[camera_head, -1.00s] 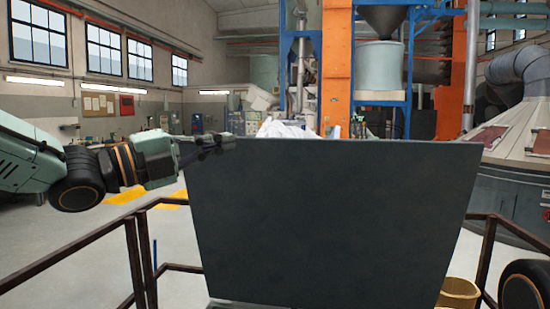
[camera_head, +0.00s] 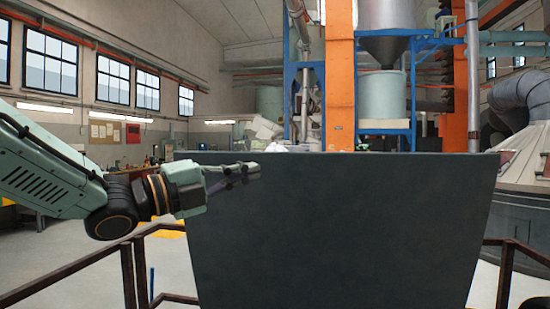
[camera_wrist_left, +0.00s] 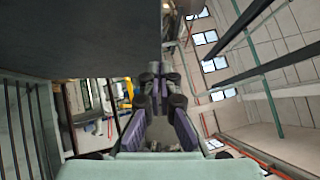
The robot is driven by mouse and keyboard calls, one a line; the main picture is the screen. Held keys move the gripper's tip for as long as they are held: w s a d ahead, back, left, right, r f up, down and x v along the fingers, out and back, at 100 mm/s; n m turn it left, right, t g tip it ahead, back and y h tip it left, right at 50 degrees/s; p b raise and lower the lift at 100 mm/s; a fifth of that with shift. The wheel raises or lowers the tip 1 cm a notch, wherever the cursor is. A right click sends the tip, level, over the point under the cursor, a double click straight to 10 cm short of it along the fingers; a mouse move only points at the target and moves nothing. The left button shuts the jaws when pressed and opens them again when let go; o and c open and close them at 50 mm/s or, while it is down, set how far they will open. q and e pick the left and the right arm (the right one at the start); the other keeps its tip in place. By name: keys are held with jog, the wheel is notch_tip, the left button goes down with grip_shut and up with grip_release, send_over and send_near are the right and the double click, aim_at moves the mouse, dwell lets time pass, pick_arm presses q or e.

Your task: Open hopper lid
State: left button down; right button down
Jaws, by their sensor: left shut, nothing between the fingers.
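The hopper lid (camera_head: 345,235) is a large dark grey flat panel, standing steeply raised in front of me in the head view. Its top edge runs nearly level and its sides narrow downward. Its lower edge is out of frame. My left gripper (camera_head: 252,170) is shut and empty. It overlaps the lid's upper left corner, just below the top edge; I cannot tell if it touches. In the left wrist view, the gripper's fingertips (camera_wrist_left: 154,78) meet beside the dark panel (camera_wrist_left: 80,35), which fills the upper left. My right gripper is out of view.
Brown railings (camera_head: 75,270) stand left of the lid, with another railing (camera_head: 505,275) at right. An orange column (camera_head: 339,75) and a hopper with a pale drum (camera_head: 383,97) stand behind. A large grey machine (camera_head: 525,185) is at right. Open floor shows at left.

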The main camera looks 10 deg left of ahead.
aim_at(289, 155)
pick_arm(q)
jog(key=w+d+p, duration=0.1)
jog(key=w, duration=0.1)
jog(key=w+d+r, duration=0.1)
jog(key=w+d, duration=0.1)
jog(key=w+d+p, duration=0.1)
jog(key=w, duration=0.2)
jog(key=shift+d+r+p, duration=0.15)
jog(key=shift+p, duration=0.15)
jog(key=shift+w+a+r, duration=0.2)
jog(key=shift+w, duration=0.15)
jog(key=shift+w+a, duration=0.15)
jog(key=shift+w, duration=0.05)
jog(key=shift+w+f, duration=0.2)
jog(key=shift+w, duration=0.15)
jog(key=shift+d, duration=0.25)
jog(key=shift+s+r, duration=0.1)
jog(key=shift+r, duration=0.05)
jog(key=shift+w+r+p, duration=0.25)
jog(key=shift+p, duration=0.25)
jog(key=w+r+p, duration=0.1)
jog(key=w+p, duration=0.5)
jog(key=w, duration=0.6)
jog(key=shift+w+r, duration=0.35)
jog(key=shift+r, duration=0.05)
